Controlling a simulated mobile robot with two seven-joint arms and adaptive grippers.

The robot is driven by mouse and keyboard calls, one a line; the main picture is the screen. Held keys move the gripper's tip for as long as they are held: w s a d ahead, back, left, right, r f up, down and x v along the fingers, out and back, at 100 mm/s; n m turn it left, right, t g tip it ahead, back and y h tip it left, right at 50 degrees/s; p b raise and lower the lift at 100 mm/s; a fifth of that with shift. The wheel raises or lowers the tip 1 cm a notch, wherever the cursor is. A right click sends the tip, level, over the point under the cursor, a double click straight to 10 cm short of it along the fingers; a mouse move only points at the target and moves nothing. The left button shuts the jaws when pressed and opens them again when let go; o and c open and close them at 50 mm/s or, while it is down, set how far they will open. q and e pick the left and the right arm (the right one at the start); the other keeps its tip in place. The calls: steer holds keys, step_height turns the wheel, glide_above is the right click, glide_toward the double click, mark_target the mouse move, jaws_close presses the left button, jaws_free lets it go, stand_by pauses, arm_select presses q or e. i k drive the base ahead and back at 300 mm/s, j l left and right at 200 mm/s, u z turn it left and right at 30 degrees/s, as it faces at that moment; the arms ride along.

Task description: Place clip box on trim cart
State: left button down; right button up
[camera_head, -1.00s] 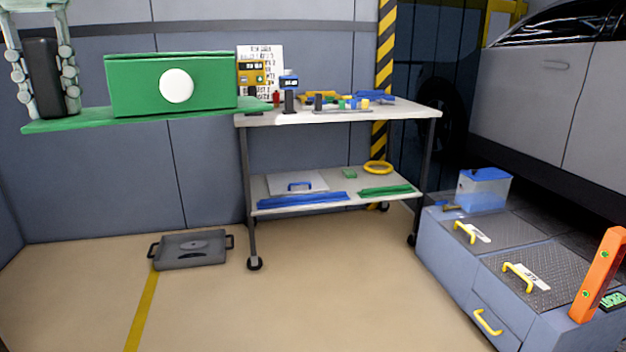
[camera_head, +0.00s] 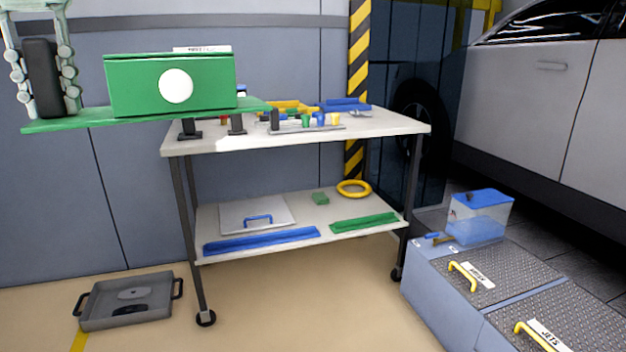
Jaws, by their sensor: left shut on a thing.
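The clip box (camera_head: 132,92) is a green box with a white round spot on its front, set on a flat green base with a black upright grip at its left end. My left gripper (camera_head: 43,108) is at the upper left, its fingers on both sides of the black grip, shut on it. The box is held level in the air, in front of the trim cart's left end. The trim cart (camera_head: 232,139) has a pale top, a lower shelf and dark legs on wheels. The box hides part of the cart top's back left. My right gripper is not in view.
Small coloured parts (camera_head: 320,119) and blue and yellow pieces crowd the cart top's middle and back. The top's front strip is bare. A grey tray (camera_head: 127,317) lies on the floor at left. A grey chest (camera_head: 435,280) with a blue-lidded bin (camera_head: 481,225) stands at right, near a car.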

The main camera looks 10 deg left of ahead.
mark_target(378, 123)
steer(key=i+u, duration=0.1)
steer(key=i, duration=1.15)
steer(key=i+z, duration=0.2)
steer(key=i, duration=1)
steer(key=i+z, duration=0.25)
steer(key=z, duration=0.2)
steer(key=i+j+z, duration=0.15)
steer(key=z, duration=0.3)
steer(key=i+z, duration=0.1)
steer(key=z, duration=0.35)
